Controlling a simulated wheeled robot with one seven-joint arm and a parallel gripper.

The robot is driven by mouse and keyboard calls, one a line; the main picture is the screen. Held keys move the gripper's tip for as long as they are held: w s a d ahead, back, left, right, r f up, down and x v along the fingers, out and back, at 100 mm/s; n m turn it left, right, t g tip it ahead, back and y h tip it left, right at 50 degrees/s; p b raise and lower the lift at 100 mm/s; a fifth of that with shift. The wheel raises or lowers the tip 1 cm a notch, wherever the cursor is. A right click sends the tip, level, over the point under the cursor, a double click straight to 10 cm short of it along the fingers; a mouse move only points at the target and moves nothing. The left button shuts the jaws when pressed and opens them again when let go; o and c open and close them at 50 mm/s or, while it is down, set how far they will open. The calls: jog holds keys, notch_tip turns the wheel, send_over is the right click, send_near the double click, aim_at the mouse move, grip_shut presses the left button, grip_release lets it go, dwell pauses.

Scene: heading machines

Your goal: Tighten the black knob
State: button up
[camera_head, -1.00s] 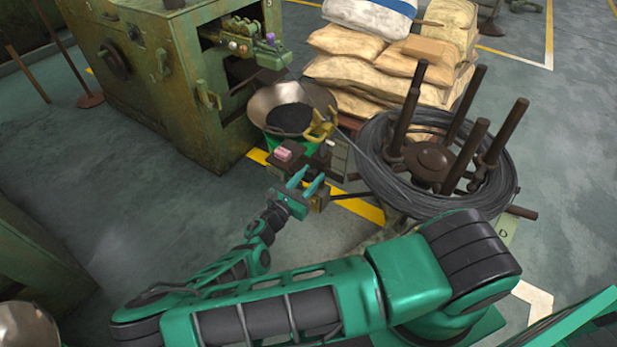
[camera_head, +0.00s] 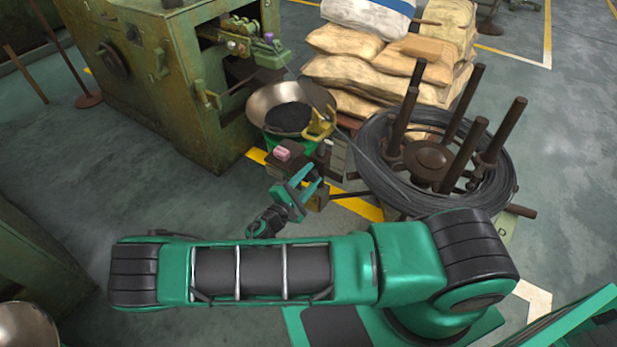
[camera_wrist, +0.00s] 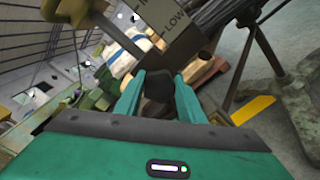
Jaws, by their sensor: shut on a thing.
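The black knob (camera_wrist: 158,86) shows in the wrist view, between the two teal fingers of my gripper (camera_wrist: 159,90). The fingers are shut on it from both sides. In the head view my gripper (camera_head: 306,184) is at the small stand by the wire coil, and the knob is largely hidden by the fingers there.
A wire coil (camera_head: 374,185) on a reel with brown posts stands to the right. A bowl (camera_head: 262,104) of dark pieces and a pink block (camera_head: 283,152) are behind my gripper. A green machine (camera_head: 200,128) stands at the left. Open floor lies left of my arm.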

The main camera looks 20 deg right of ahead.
jog(key=m, duration=0.7)
jog(key=shift+s+d+f, duration=0.15)
jog(key=shift+d+f, duration=0.05)
jog(key=shift+f, duration=0.05)
dwell(0.5)
jog(key=o, duration=1)
jog(key=shift+o, duration=0.2)
jog(key=shift+a, duration=0.15)
jog(key=shift+a, duration=0.2)
jog(key=v, duration=1)
jog(key=shift+s, duration=0.15)
